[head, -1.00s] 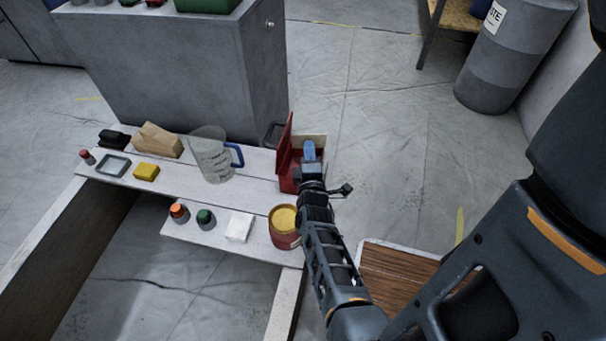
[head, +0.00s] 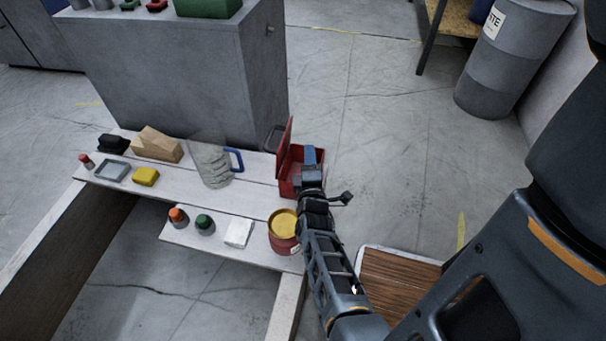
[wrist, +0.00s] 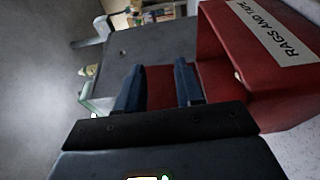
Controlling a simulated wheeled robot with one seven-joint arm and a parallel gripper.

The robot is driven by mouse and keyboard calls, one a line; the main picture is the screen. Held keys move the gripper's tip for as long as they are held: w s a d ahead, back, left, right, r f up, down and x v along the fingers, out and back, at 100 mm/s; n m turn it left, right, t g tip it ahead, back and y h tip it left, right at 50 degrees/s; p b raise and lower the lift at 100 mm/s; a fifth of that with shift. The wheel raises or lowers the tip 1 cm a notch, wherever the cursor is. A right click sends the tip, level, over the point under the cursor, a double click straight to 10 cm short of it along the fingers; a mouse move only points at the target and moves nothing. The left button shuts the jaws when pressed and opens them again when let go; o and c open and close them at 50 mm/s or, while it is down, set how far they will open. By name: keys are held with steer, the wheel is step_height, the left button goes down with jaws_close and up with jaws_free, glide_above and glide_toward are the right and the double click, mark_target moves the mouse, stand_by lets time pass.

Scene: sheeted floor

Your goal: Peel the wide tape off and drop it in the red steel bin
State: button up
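The red steel bin (head: 290,185) stands at the right end of the white bench, its lid raised on the left side. In the wrist view the bin (wrist: 218,50) carries a label reading "RAGS AND TAPE". My gripper (head: 309,153) is over the bin's opening. In the wrist view my gripper (wrist: 158,88) has its two blue fingers apart with nothing visible between them. I cannot make out any wide tape in either view; the bin's inside is mostly hidden. A brown wood-grain panel (head: 395,285) with pale edges lies at lower right, partly hidden by my arm.
A red can with a yellow top (head: 284,222) stands close left of my arm. A clear jug with a blue handle (head: 212,165), a yellow block (head: 145,177) and a white block (head: 239,232) are on the bench. A grey cabinet (head: 185,80) stands behind.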

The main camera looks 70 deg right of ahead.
steer(key=p+v, duration=0.1)
steer(key=v, duration=0.6)
steer(key=shift+a, duration=0.3)
